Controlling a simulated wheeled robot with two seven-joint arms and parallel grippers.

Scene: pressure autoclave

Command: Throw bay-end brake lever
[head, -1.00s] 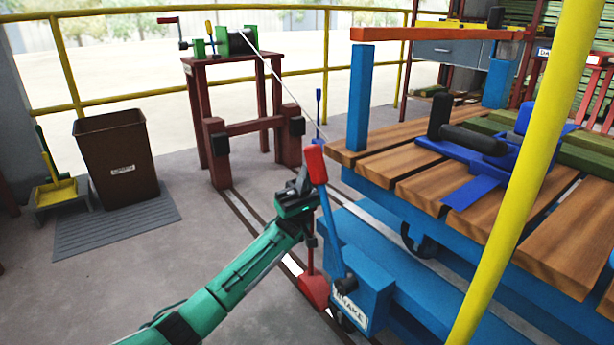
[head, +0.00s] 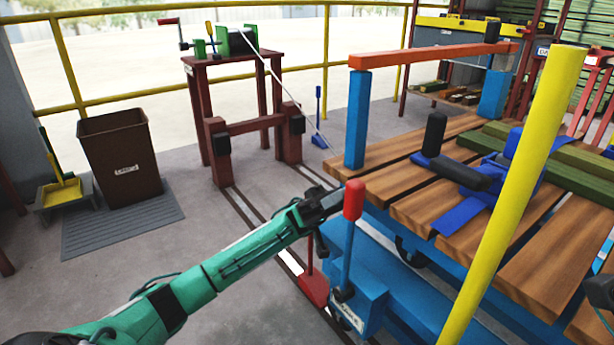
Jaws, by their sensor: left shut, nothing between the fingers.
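The brake lever (head: 349,235) has a blue shaft and a red grip (head: 353,200). It stands nearly upright on a blue box with a white label (head: 346,317), at the near corner of the blue cart (head: 370,262). My left gripper (head: 338,196) is shut and empty, with its tip just left of the red grip, close to or touching it. I cannot tell which.
A red wedge-shaped piece with a rod (head: 313,288) stands on the floor rail left of the lever. A yellow post (head: 515,195) crosses the right side. A winch stand (head: 198,110) and a brown bin (head: 120,160) stand behind.

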